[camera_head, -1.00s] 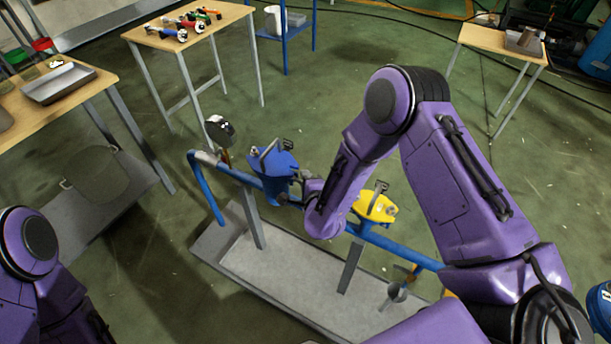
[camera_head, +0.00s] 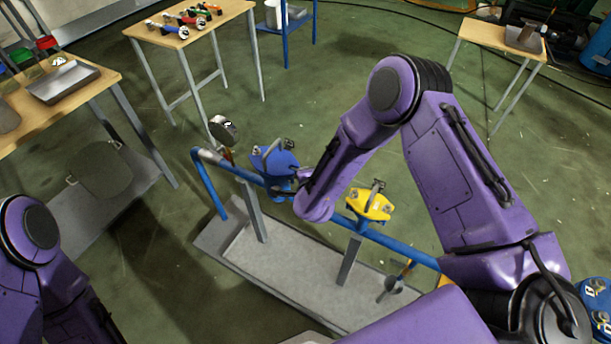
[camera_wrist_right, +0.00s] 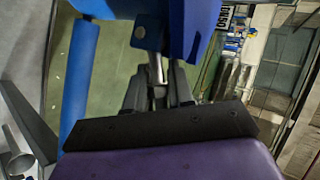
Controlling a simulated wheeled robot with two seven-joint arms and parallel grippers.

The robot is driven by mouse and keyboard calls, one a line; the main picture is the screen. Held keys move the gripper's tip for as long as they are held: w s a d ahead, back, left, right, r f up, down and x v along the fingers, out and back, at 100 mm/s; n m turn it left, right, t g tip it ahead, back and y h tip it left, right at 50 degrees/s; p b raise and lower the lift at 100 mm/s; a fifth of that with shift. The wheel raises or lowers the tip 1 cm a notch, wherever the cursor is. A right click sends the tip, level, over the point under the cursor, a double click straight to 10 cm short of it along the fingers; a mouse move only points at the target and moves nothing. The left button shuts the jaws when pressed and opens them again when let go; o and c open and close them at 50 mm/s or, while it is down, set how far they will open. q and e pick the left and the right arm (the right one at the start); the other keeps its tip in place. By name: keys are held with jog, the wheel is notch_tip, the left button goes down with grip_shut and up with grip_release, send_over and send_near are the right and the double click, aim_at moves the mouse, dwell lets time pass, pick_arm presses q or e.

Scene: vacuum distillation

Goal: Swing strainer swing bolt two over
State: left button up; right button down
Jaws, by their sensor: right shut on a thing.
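The blue strainer (camera_head: 281,162) sits on the blue pipe run in the head view, with a dark fitting on its lid. Its blue body also fills the top of the right wrist view (camera_wrist_right: 190,22). My right gripper (camera_wrist_right: 158,82) is beneath this blue body, shut on a thin metal rod, the swing bolt (camera_wrist_right: 155,66). The bolt's far end is hidden by the blue part. In the head view my right forearm hides most of the gripper. A yellow strainer (camera_head: 368,206) stands further right on the pipe. My left gripper is out of view.
The blue pipe (camera_head: 208,185) runs over a grey skid tray (camera_head: 285,262). A round gauge (camera_head: 223,129) stands at its left end. A table with several tools (camera_head: 140,37), a left bench with a metal tray (camera_head: 62,82) and open green floor surround the skid.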

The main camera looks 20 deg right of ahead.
jog(key=c, duration=1.2)
grip_release()
jog(key=b+v, duration=0.1)
jog(key=v, duration=0.9)
jog(key=shift+s+a+r, duration=0.1)
jog(key=shift+s+r, duration=0.05)
jog(key=shift+s, duration=0.05)
